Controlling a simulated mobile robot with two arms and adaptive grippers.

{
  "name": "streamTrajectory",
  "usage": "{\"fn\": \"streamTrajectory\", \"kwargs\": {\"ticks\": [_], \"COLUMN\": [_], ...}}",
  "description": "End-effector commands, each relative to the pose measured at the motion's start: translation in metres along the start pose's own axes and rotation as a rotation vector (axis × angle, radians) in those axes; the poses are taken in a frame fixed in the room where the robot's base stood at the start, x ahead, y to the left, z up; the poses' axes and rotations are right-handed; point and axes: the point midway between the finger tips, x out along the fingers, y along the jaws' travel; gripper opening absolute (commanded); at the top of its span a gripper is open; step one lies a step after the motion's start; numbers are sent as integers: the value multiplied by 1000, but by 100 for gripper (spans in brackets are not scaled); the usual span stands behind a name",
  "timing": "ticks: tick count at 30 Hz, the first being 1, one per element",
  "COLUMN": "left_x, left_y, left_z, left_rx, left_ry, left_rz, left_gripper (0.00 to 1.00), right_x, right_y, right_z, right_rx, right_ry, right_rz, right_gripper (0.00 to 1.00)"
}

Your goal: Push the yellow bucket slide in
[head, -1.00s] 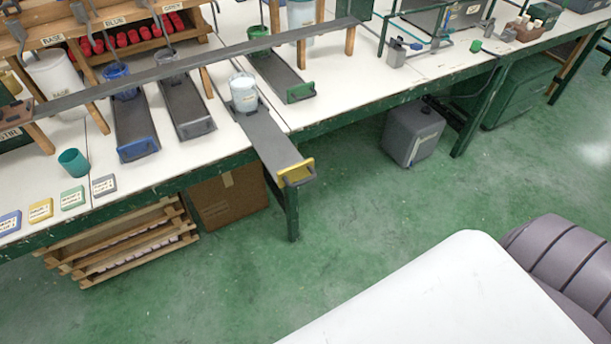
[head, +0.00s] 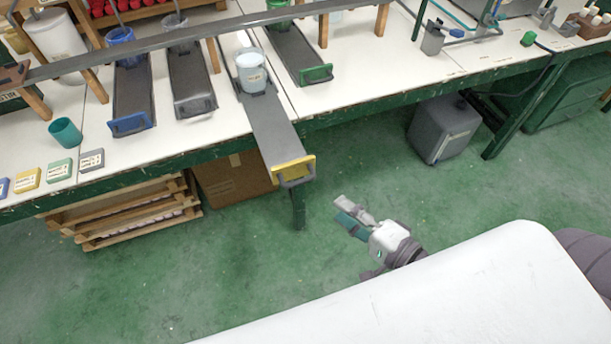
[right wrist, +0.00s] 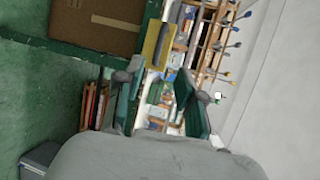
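The yellow-fronted slide (head: 272,130) is a long dark grey board that sticks out past the table's front edge. Its yellow end plate (head: 293,168) has a grey handle and also shows in the right wrist view (right wrist: 159,44). A pale, light-blue bucket (head: 251,73) stands on the slide's table end. My right gripper (head: 343,209) is below and to the right of the yellow plate in the head view, apart from it. In the right wrist view its two teal-padded fingers (right wrist: 160,94) are spread with nothing held between them. My left gripper is not in view.
Slides with a blue plate (head: 131,124), a grey plate (head: 195,107) and a green plate (head: 316,74) lie on the table. A long grey bar crosses above them. A cardboard box (head: 232,178) and a wooden rack stand under the table. The green floor in front is clear.

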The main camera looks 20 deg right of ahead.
Motion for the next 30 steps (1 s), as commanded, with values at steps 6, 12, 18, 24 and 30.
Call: {"fn": "streamTrajectory", "kwargs": {"ticks": [6, 12, 18, 24, 30], "left_x": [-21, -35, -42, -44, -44], "left_y": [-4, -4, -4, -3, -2], "left_z": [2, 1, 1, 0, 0], "left_rx": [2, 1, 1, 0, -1], "left_ry": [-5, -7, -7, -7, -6], "left_rz": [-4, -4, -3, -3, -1], "left_gripper": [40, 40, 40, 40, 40], "right_x": [32, 76, 112, 131, 134], "right_y": [-5, -4, -2, 0, 1], "right_z": [0, 0, 0, 0, 0], "right_rx": [0, 0, -1, -3, -3], "right_ry": [2, 2, 0, 1, 0], "right_rz": [-3, -3, 0, 2, 3], "right_gripper": [38, 38, 38, 38, 38]}}
